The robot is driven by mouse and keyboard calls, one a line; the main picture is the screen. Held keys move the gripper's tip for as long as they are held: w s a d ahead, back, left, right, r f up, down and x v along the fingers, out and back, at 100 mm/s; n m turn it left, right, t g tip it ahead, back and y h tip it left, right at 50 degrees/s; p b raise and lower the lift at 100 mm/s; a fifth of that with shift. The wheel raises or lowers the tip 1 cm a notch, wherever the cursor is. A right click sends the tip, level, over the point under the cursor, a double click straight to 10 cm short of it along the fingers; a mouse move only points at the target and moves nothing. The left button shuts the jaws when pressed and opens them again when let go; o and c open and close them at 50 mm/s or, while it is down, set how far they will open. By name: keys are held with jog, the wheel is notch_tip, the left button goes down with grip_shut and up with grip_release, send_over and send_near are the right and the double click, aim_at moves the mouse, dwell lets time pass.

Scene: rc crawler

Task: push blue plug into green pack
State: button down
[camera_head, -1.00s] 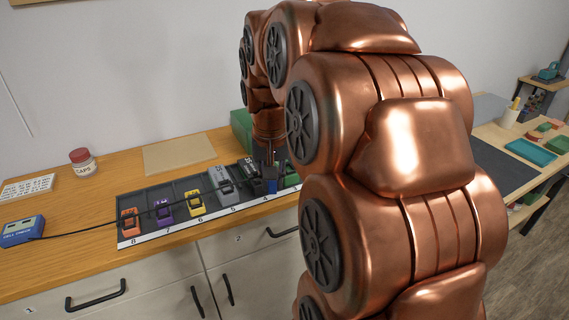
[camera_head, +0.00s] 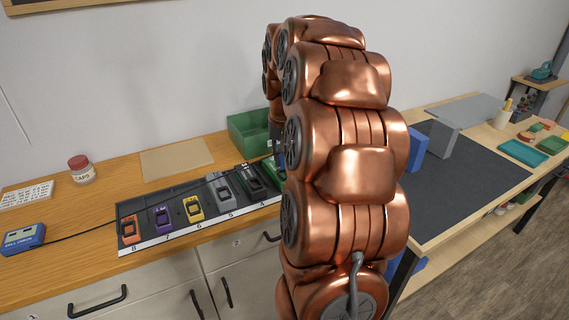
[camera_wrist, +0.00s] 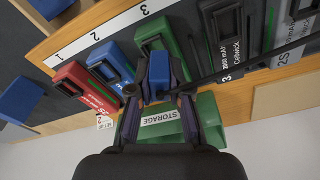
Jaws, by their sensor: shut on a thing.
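In the wrist view my gripper (camera_wrist: 160,98) is shut on the blue plug (camera_wrist: 159,70), with one finger on each side. The green pack (camera_wrist: 153,32) lies just beyond the plug, which overlaps its near part in the picture. I cannot tell whether the plug touches or enters the pack. In the head view my arm hides the gripper and most of the green pack (camera_head: 270,162). A black cable runs across the packs from the blue cell-check box (camera_head: 23,237) towards the gripper.
A blue pack (camera_wrist: 112,62) and a red pack (camera_wrist: 82,88) stand left of the green pack in the wrist view, a black pack (camera_wrist: 228,40) to its right. The green storage bin (camera_wrist: 207,108) is close by the fingers. Orange (camera_head: 130,228), purple and yellow packs fill other slots.

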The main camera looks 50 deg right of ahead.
aim_at(284, 166)
jog(key=shift+w+d, duration=0.3)
jog(key=shift+d, duration=0.2)
jog(key=shift+s+a+f+p, duration=0.15)
jog(key=shift+f+p, duration=0.45)
jog(key=shift+f, duration=1.25)
jog(key=c, duration=1.1)
grip_release()
jog(key=shift+f, duration=0.15)
jog(key=shift+r, duration=0.6)
jog(key=r, duration=0.3)
jog(key=r+b, duration=0.1)
jog(key=r, duration=0.6)
jog(key=shift+s+a+r+b, duration=0.25)
jog(key=shift+s+a+b, duration=0.1)
jog(key=shift+b, duration=0.05)
jog(key=shift+r, duration=0.35)
jog(key=shift+a, duration=0.1)
